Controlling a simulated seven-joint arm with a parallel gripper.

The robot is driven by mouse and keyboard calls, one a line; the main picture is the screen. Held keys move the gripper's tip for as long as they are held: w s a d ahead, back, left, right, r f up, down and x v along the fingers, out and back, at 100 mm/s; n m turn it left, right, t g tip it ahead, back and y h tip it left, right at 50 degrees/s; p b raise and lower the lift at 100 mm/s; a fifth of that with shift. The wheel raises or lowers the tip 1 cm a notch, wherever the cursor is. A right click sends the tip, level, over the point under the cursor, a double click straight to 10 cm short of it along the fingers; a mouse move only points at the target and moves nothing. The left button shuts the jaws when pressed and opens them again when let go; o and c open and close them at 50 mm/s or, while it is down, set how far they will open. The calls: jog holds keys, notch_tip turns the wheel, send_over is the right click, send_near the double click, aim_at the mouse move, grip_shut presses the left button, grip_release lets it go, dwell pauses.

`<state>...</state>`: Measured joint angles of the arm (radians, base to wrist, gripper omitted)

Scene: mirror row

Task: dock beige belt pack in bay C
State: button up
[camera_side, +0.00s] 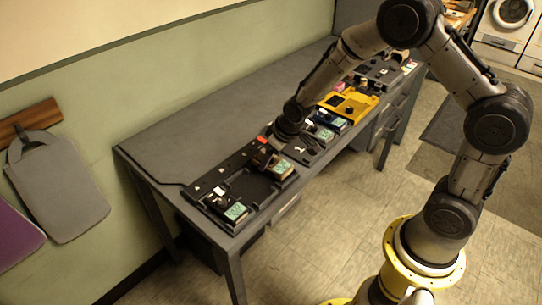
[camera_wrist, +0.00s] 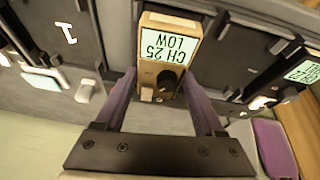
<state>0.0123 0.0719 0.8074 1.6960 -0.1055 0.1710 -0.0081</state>
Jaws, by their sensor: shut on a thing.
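The beige belt pack (camera_wrist: 160,55) is in the middle of the wrist view, with a lit display reading CH 25 LOW and a dark knob. My gripper (camera_wrist: 163,92) has its purple fingers on either side of the pack's lower end and is shut on it. I cannot tell whether the pack is seated or slightly above the rack. Bay letters are not readable.
Another pack with a green display (camera_side: 235,211) sits at the rack's near end. More units and a yellow box (camera_side: 348,104) line the desk beyond my gripper. The desk top (camera_side: 215,122) on the wall side is clear. Bags (camera_side: 62,190) hang on the wall.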

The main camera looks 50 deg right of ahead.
jog(key=shift+f, duration=0.75)
dwell(0.3)
jog(key=o, duration=1.5)
jog(key=v, duration=1.3)
jog(key=shift+r, duration=0.35)
jog(key=shift+s, duration=0.1)
jog(key=s+r+t, duration=0.3)
jog(key=s+r, duration=0.2)
jog(key=r, duration=0.7)
jog(key=s+m+g, duration=0.1)
jog(key=s+g, duration=0.1)
jog(key=s, duration=1.5)
jog(key=shift+s+a+f, duration=0.15)
jog(key=shift+a+f, duration=0.2)
jog(key=shift+f, duration=0.05)
